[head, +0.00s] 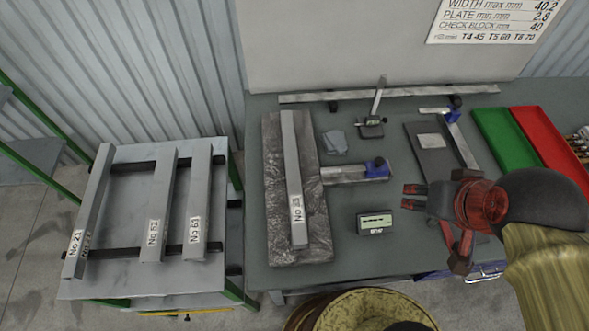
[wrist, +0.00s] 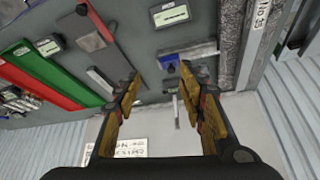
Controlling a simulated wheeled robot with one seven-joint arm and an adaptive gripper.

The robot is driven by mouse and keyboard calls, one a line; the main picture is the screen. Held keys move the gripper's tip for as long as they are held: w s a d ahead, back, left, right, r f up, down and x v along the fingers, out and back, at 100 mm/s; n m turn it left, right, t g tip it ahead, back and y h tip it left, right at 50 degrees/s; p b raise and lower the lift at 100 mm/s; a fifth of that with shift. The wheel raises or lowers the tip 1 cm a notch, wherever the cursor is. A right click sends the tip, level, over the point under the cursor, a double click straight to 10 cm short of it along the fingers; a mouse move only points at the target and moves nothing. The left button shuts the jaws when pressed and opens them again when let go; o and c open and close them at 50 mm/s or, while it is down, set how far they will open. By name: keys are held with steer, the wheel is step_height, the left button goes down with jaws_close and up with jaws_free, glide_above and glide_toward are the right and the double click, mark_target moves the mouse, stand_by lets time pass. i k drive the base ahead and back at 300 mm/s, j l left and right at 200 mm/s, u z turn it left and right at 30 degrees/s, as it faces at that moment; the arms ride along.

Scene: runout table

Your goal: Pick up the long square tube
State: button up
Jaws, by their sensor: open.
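One long grey square tube (head: 292,165), labelled No 35, lies lengthwise on a dark stone plate (head: 318,235) on the table. Three more grey bars lie across dark rails on the left stand: a longer one (head: 92,205) labelled No 21, one (head: 160,200) labelled No 52 and one (head: 200,190) labelled No 61. I cannot tell for sure which is the task's tube. My gripper (head: 409,197) is open and empty over the table, right of the plate. In the wrist view my gripper (wrist: 160,78) shows its spread fingers, with the No 35 tube (wrist: 257,40) at upper right.
A digital readout box (head: 374,223) and a blue-ended caliper-like tool (head: 350,172) stand between the plate and my gripper. A height gauge (head: 372,122) and a long straightedge (head: 390,93) are behind. Green (head: 505,138) and red (head: 550,145) trays lie right. A gap separates stand and table.

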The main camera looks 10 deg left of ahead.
mark_target(299, 237)
steer(key=k+j, duration=0.15)
steer(key=k+j+z, duration=0.1)
steer(key=j, duration=0.35)
steer(key=k+j+z, duration=0.15)
steer(key=j, duration=0.3)
steer(key=k+j+z, duration=0.1)
steer(key=j, duration=0.3)
steer(key=k+j+z, duration=0.1)
steer(key=j, duration=0.3)
steer(key=k+j+z, duration=0.15)
steer(key=j, duration=0.25)
steer(key=k, duration=0.1)
